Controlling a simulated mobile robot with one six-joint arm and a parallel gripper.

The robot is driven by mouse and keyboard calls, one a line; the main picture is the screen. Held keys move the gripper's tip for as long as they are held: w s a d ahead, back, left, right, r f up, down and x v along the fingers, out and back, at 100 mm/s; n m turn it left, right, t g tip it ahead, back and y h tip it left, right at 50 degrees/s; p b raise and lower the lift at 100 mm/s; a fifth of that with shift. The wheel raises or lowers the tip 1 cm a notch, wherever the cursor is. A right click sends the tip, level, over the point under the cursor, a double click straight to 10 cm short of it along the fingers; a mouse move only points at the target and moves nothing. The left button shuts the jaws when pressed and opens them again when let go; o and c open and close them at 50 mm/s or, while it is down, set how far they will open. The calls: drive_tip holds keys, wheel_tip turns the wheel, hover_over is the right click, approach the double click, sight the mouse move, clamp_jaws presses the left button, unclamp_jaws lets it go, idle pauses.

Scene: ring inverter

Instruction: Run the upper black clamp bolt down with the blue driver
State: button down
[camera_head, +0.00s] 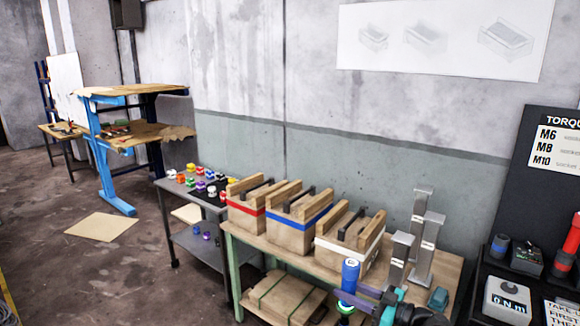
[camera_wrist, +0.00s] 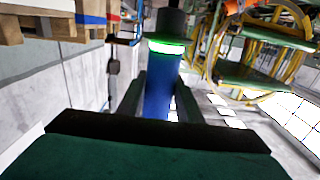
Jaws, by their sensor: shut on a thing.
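The blue driver (camera_head: 350,272) is upright in the head view, in front of the workbench. My gripper (camera_head: 358,294) reaches in from the lower right and is shut on its body. In the wrist view the blue driver (camera_wrist: 160,92) sits between the two dark fingers of my gripper (camera_wrist: 160,100), with a lit green ring and a dark cap at its far end. The green light also shows under the driver in the head view. I cannot make out the upper black clamp bolt in either view.
Grey metal posts (camera_head: 423,245) stand at the right of the workbench (camera_head: 445,268), behind my gripper. Wooden crates (camera_head: 297,217) with coloured bands fill its left. A small teal block (camera_head: 438,298) lies at right. A dark tool stand (camera_head: 500,265) is further right. Open floor lies left.

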sight(350, 277)
drive_tip(key=shift+r, duration=0.1)
wheel_tip(350, 277, up, 5)
drive_tip(key=p, duration=0.5)
idle(0.7)
